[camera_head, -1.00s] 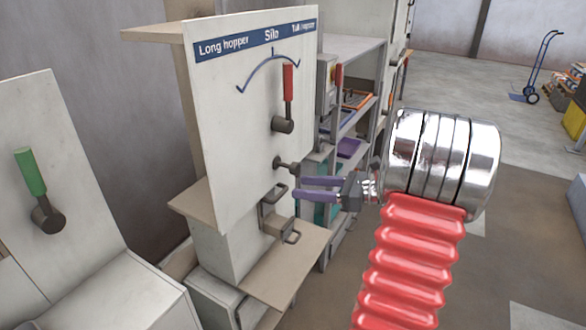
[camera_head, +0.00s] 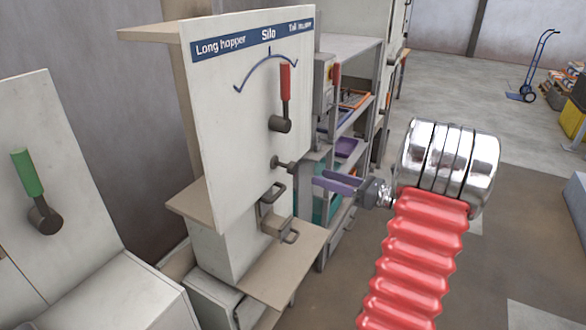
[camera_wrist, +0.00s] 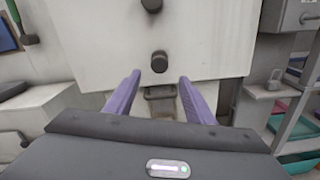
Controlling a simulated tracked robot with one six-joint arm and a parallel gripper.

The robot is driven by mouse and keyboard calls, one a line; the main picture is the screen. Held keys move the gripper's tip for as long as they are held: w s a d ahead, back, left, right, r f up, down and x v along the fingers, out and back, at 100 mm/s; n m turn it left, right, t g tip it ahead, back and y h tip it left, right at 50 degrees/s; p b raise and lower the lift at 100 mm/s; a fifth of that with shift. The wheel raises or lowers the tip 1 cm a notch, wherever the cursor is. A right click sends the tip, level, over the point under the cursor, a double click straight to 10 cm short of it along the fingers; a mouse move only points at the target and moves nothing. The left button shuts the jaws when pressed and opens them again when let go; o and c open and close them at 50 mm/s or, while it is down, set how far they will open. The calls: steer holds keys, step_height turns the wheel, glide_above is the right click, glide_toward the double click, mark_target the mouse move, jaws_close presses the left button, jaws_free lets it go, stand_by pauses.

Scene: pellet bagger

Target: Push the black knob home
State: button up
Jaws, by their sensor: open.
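The black knob (camera_head: 288,167) sticks out on a short stem from the lower part of the white panel (camera_head: 236,130). In the wrist view the knob (camera_wrist: 159,62) faces me, ahead of and between the open purple fingers. My gripper (camera_head: 332,182) is open and empty. In the head view its fingertips are just right of and slightly below the knob, and a gap shows between them. The gripper also shows in the wrist view (camera_wrist: 160,82). Whether the fingers touch anything is not clear, but no contact shows.
A red-handled lever (camera_head: 284,97) sits above the knob under the "Silo" scale. A metal handle (camera_head: 272,192) and a latch block (camera_head: 280,229) are below it, above a tan shelf (camera_head: 280,262). A shelf rack (camera_head: 345,130) stands behind. A green lever (camera_head: 30,180) is at left.

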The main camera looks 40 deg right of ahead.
mark_target(296, 169)
steer(key=x, duration=1.1)
steer(key=shift+w, duration=0.25)
steer(key=shift+c, duration=0.3)
jaws_close()
